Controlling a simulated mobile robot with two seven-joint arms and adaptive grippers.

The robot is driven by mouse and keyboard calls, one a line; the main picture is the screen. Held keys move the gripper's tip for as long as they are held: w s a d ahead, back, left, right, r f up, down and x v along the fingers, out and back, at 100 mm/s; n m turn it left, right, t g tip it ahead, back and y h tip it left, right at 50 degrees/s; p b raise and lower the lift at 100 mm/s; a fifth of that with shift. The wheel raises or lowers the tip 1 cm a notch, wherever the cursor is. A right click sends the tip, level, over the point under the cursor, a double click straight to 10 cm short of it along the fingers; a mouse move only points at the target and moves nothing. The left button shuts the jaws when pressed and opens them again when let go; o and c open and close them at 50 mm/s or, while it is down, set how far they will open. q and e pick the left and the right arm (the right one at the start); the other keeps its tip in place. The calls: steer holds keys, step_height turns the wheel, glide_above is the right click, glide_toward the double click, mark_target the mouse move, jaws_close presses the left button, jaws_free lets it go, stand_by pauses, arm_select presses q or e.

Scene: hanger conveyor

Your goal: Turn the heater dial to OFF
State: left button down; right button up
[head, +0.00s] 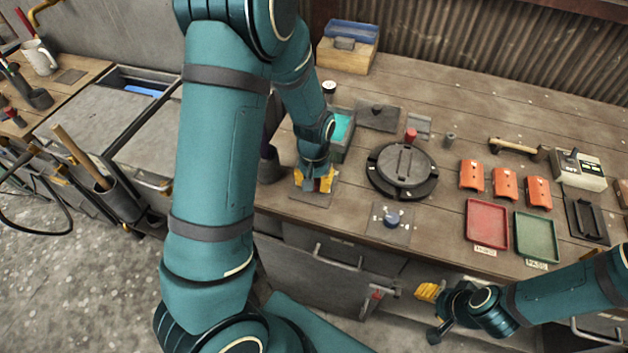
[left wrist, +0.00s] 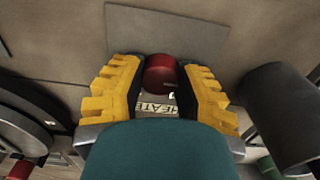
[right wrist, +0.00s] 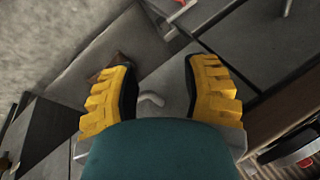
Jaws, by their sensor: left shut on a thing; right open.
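The heater dial (left wrist: 160,72) is a red knob between the fingers of my left gripper (left wrist: 158,80) in the left wrist view. The fingers are shut on its sides. A pale label reading "HEATE" (left wrist: 156,108) lies beside it, partly covered; the pointer and OFF mark cannot be made out. In the head view my left gripper (head: 314,183) is down on a flat plate (head: 312,197) near the bench's front edge and hides most of the dial. My right gripper (head: 430,292) is open and empty, in front of the bench, and shows in the right wrist view (right wrist: 160,85).
A blue knob on a plate (head: 391,219) and a round dark fixture (head: 402,170) stand right of the left gripper. A dark cylinder (head: 270,165) stands close on its left. Red (head: 487,224) and green (head: 536,238) trays lie further right.

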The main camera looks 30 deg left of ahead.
arm_select(q)
steer(key=c, duration=0.6)
jaws_free()
steer(key=shift+o, duration=0.2)
step_height(320, 180, up, 12)
stand_by(0.4)
